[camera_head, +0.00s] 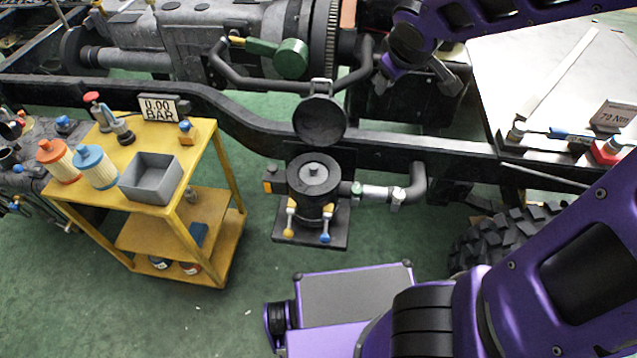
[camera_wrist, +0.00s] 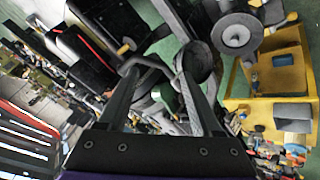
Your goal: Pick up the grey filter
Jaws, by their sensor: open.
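A grey round piece with a small knob at its centre, which looks like the top of the grey filter (camera_head: 314,173), sits in a dark round housing (camera_head: 312,208). Its lower part is hidden in the housing. The round lid (camera_head: 320,121) stands open behind it. In the wrist view the grey filter top (camera_wrist: 237,34) is at the upper right, and the lid (camera_wrist: 197,63) is near the right finger.
A yellow cart (camera_head: 140,198) at left holds an orange-capped filter (camera_head: 58,161), a blue-capped filter (camera_head: 96,167), a grey bin (camera_head: 152,177) and a 0.00 BAR display (camera_head: 164,107). A pipe (camera_head: 388,194) leaves the housing rightward. A black chassis rail (camera_head: 420,142) runs behind.

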